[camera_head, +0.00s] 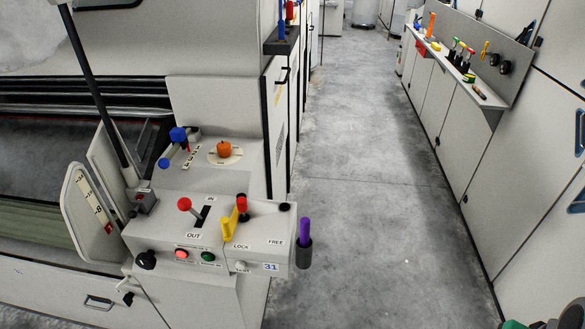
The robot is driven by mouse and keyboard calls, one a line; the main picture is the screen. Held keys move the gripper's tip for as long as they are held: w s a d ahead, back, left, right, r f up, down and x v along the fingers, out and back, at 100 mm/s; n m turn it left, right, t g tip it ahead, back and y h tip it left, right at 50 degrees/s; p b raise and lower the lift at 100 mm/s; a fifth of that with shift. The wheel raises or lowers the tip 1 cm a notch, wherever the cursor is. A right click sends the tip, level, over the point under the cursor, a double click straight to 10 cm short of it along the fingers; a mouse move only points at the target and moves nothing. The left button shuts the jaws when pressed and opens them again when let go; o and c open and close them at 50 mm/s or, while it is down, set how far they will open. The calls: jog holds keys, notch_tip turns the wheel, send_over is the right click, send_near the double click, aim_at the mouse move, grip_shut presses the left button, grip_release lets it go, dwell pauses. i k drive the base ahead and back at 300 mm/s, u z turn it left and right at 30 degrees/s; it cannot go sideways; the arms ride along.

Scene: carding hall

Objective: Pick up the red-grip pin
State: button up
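Several red-topped items show, and I cannot tell for sure which is the red-grip pin. A red grip (242,203) stands upright on the console next to a yellow handle (228,229), above the word LOCK. A red ball-ended lever (184,204) leans by a dark slot between the words IN and OUT. A red-topped item (290,12) also stands on a dark ledge at the top, beside a blue one (281,31).
The console (270,222) has a purple grip (304,230) in a dark holder on its right side. An orange knob (224,149) and blue knobs (178,134) sit behind. A shelf (490,100) at right carries several small tools. The grey floor (370,200) between is clear.

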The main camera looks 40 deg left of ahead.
aim_at(241, 202)
jog(key=i, duration=1.2)
jog(key=u, duration=4.2)
jog(key=i, duration=1.5)
jog(key=u, duration=0.05)
